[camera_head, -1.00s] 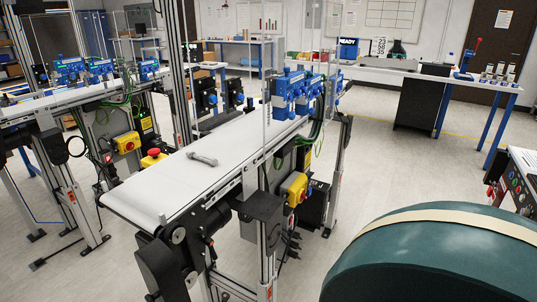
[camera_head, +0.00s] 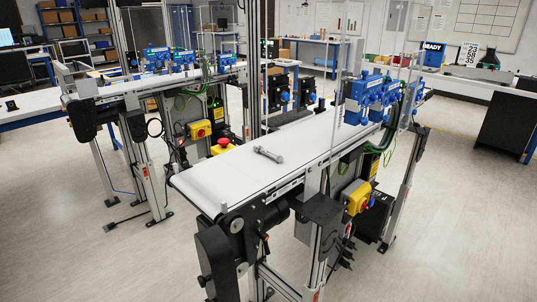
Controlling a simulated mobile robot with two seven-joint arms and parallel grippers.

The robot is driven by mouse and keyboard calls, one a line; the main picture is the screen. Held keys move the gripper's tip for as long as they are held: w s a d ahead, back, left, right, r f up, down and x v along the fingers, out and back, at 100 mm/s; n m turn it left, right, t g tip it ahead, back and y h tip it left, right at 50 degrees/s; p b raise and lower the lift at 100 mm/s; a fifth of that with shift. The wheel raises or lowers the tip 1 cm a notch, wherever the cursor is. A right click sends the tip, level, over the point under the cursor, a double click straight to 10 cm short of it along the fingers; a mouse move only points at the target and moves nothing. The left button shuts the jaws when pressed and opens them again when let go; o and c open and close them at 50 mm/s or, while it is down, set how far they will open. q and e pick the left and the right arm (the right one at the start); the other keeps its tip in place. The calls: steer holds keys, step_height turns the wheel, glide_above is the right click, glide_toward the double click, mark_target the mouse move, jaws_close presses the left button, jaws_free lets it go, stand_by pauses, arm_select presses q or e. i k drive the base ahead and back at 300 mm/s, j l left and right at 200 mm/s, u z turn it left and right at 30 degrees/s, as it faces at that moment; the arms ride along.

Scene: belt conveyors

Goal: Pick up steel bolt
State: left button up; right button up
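A grey steel bolt (camera_head: 268,154) lies on the white belt of the near conveyor (camera_head: 222,172), a little in from the belt's near left end. Nothing touches it. Neither of my grippers shows in the head view.
The near conveyor carries blue devices (camera_head: 370,98) farther along and a yellow switch box (camera_head: 357,197) on its side. A red emergency button (camera_head: 222,143) stands behind the belt. A second conveyor (camera_head: 150,85) is at the left. The floor (camera_head: 90,262) in front is clear.

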mark_target(279, 159)
steer(key=i+l+u, duration=0.1)
steer(key=l, duration=0.3)
steer(key=i+l+u, duration=0.1)
steer(key=i+l, duration=0.2)
steer(key=i+l+u, duration=0.15)
steer(key=l, duration=0.35)
steer(key=i+l+u, duration=0.1)
steer(key=l, duration=0.3)
steer(key=i+l+u, duration=0.1)
steer(key=l, duration=0.35)
steer(key=i+l+u, duration=0.1)
steer(key=l, duration=0.35)
steer(key=i+l+u, duration=0.15)
steer(key=l, duration=0.3)
steer(key=i+l+u, duration=0.1)
steer(key=l, duration=0.35)
